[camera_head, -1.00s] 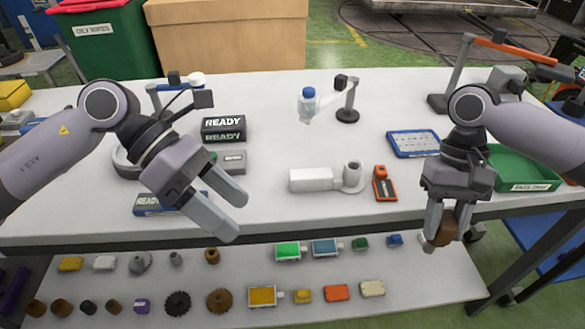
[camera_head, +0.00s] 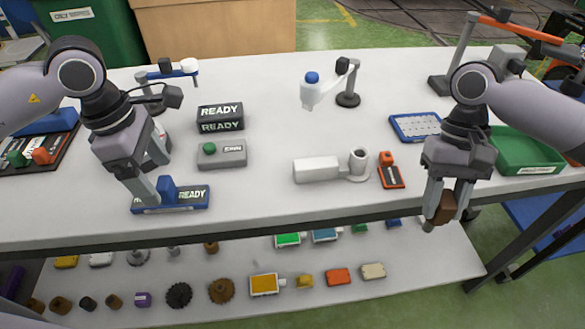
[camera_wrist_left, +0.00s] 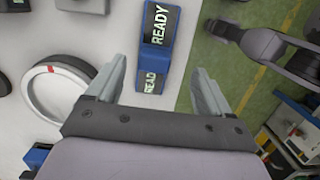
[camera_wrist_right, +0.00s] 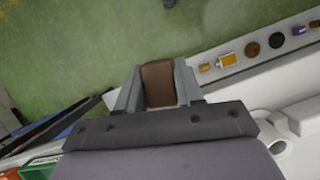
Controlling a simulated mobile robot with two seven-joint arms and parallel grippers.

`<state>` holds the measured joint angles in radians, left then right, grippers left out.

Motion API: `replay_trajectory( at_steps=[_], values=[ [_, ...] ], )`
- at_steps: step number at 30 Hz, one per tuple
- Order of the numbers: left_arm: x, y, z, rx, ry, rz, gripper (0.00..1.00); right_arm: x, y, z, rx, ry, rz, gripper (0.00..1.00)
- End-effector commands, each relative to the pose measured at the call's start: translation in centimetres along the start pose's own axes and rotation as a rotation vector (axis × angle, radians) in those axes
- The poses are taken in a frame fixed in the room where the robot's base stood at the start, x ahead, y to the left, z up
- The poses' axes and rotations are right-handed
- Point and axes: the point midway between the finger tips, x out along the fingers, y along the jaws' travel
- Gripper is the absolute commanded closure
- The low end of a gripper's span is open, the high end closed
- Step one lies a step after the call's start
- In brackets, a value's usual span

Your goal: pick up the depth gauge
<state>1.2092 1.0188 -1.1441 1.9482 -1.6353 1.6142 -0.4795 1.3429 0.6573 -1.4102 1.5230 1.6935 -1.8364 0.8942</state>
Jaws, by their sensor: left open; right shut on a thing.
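A blue device with a black READY panel and a raised blue block (camera_head: 185,198) lies at the table's front left. It may be the depth gauge; I cannot tell for sure. My left gripper (camera_head: 160,182) is open above it, fingers pointing down. In the left wrist view the blue device (camera_wrist_left: 154,50) shows between and beyond the open fingers (camera_wrist_left: 160,85), with nothing held. My right gripper (camera_head: 438,203) is shut on a brown block (camera_head: 446,208) just off the table's front edge. The right wrist view shows this brown block (camera_wrist_right: 158,84) between the fingers.
A black READY box (camera_head: 220,117) and a grey box with a green button (camera_head: 222,154) stand behind. A white fixture (camera_head: 318,170), a red-and-black tool (camera_head: 390,170) and a green tray (camera_head: 520,150) are to the right. A lower shelf holds several small parts.

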Motion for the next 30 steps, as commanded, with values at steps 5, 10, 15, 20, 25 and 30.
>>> replay_trajectory(
  at_steps=[5,10,15,20,25,30],
  values=[
    [1.1,0.1,0.0,-0.001,-0.001,-0.002,0.19,-0.3,0.0,0.1,0.000,0.001,0.000,1.00],
    [3.6,0.6,-0.2,-0.001,0.000,-0.004,0.19,-1.1,0.0,0.4,0.000,0.001,0.000,1.00],
    [5.5,0.6,-0.2,0.000,-0.002,-0.002,0.19,-1.1,0.0,0.5,0.000,0.001,0.000,1.00],
    [5.8,0.6,-0.2,0.000,-0.003,0.000,0.19,-1.1,0.0,0.5,0.000,0.001,0.000,1.00],
    [5.8,0.6,-0.2,0.000,-0.003,0.000,0.42,-1.1,0.0,0.4,0.000,0.001,0.000,1.00],
    [5.8,0.7,-0.2,-0.001,-0.003,0.000,0.86,-1.1,0.0,0.4,0.000,0.001,0.000,1.00]
  ],
)
